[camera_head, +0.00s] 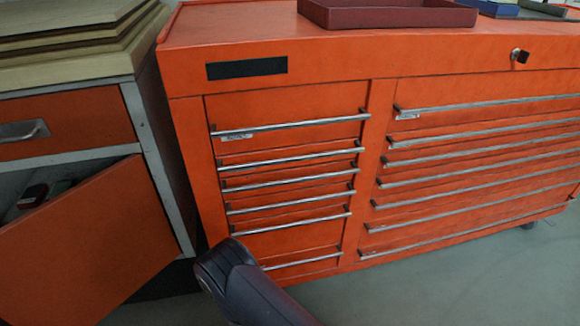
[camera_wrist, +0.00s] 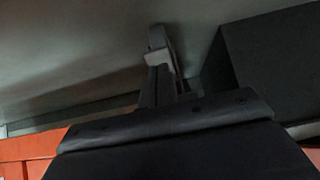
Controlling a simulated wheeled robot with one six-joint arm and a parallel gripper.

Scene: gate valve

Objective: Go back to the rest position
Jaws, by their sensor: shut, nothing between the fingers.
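My gripper (camera_wrist: 159,42) shows in the wrist view as dark narrow fingers pointing up from a wide dark body, with a light grey part on them. The fingers are together and hold nothing. In the camera_head view a dark part of my arm rises from the bottom edge in front of the orange tool cabinet (camera_head: 385,90). The gripper itself cannot be made out there. No gate valve shows in either view.
An orange-fronted workbench (camera_head: 62,125) stands at the left, with an open door (camera_head: 85,245) swung outward. A dark red tray (camera_head: 385,14) sits on the cabinet. Grey floor (camera_head: 470,285) is clear at lower right. A dark block (camera_wrist: 272,55) fills the wrist view's right.

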